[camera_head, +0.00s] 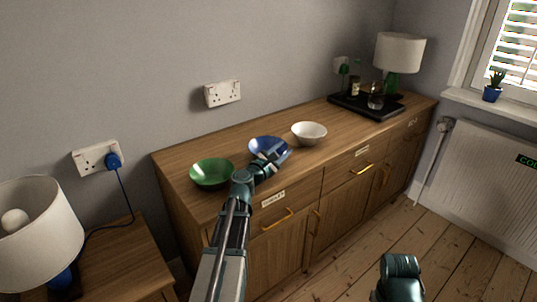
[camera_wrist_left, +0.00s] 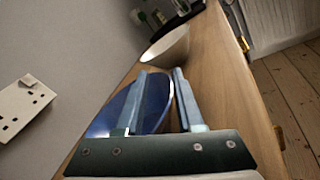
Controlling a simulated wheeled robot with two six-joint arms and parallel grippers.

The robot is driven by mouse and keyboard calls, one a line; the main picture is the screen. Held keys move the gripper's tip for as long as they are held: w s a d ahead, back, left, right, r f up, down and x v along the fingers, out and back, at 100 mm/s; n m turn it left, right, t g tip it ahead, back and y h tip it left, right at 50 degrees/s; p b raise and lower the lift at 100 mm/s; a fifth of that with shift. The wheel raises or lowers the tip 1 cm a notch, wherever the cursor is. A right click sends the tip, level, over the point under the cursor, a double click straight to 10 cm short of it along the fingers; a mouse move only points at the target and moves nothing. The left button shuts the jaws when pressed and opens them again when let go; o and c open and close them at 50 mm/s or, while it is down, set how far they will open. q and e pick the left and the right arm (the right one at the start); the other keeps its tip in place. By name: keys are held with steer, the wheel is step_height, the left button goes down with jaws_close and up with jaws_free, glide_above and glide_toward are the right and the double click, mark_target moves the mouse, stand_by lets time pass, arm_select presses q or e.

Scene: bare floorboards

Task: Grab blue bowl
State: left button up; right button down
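The blue bowl (camera_head: 262,145) stands on the wooden sideboard, between the green bowl and the white bowl. My left gripper (camera_head: 276,156) reaches over its near right side and hides part of it. In the left wrist view, the two fingers (camera_wrist_left: 160,72) are apart. The left finger lies over the inside of the blue bowl (camera_wrist_left: 124,108), and the right finger is just outside its right rim. The rim runs between them, with a visible gap to the left finger. Whether a finger touches the bowl I cannot tell.
The green bowl (camera_head: 211,174) is at the left and the white bowl (camera_head: 309,133) at the right, both close by. A black tray (camera_head: 383,110) with a jar and a lamp (camera_head: 399,52) are at the far right end. The wall stands close behind.

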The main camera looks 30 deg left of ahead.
arm_select(q)
jaws_close()
stand_by(1.1)
